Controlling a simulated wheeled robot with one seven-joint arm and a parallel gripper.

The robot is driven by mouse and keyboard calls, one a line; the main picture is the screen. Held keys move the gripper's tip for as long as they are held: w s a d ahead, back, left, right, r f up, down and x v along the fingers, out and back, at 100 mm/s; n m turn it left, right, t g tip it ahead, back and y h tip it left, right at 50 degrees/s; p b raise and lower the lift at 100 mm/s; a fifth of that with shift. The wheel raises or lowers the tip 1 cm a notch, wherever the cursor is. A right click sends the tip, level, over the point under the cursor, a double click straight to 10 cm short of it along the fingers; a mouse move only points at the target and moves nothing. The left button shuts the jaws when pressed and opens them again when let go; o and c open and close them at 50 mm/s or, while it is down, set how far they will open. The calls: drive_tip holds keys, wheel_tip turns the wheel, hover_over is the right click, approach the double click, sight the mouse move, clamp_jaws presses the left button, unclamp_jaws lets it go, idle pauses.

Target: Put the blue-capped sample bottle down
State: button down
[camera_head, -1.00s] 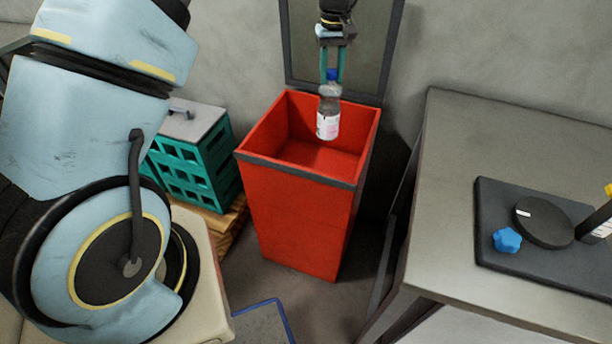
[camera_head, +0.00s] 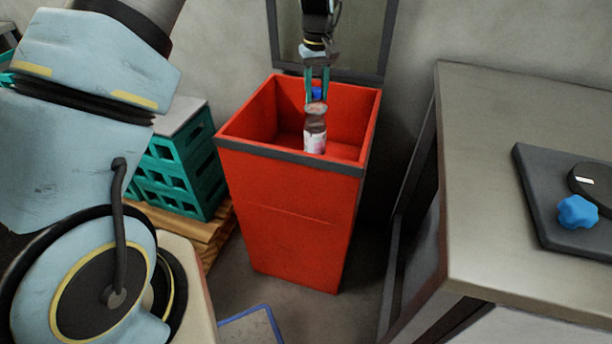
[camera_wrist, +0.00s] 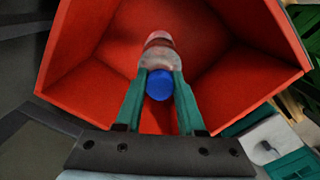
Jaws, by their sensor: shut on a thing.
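The blue-capped sample bottle (camera_head: 315,132) is clear with a pale label and hangs cap up from my gripper (camera_head: 317,91). My gripper is shut on it near the blue cap. In the head view the bottle overlaps the open mouth of a red bin (camera_head: 290,195), and its lower part is at or just inside the rim. The wrist view shows the blue cap (camera_wrist: 159,85) between the two green fingers, with the bottle body beyond it and red bin walls (camera_wrist: 225,75) all around. The bottle touches no wall that I can see.
A grey table (camera_head: 480,190) stands right of the bin, with a dark device base and a blue knob (camera_head: 577,212) on it. Green crates (camera_head: 185,165) on a wooden pallet stand to the left. A framed panel (camera_head: 355,40) is behind the bin.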

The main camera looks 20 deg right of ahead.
sight(315, 124)
wheel_tip(315, 124, down, 10)
drive_tip(key=shift+r+p, duration=0.1)
drive_tip(key=shift+p, duration=0.65)
drive_tip(key=shift+f, duration=0.25)
drive_tip(key=c, duration=0.5)
unclamp_jaws()
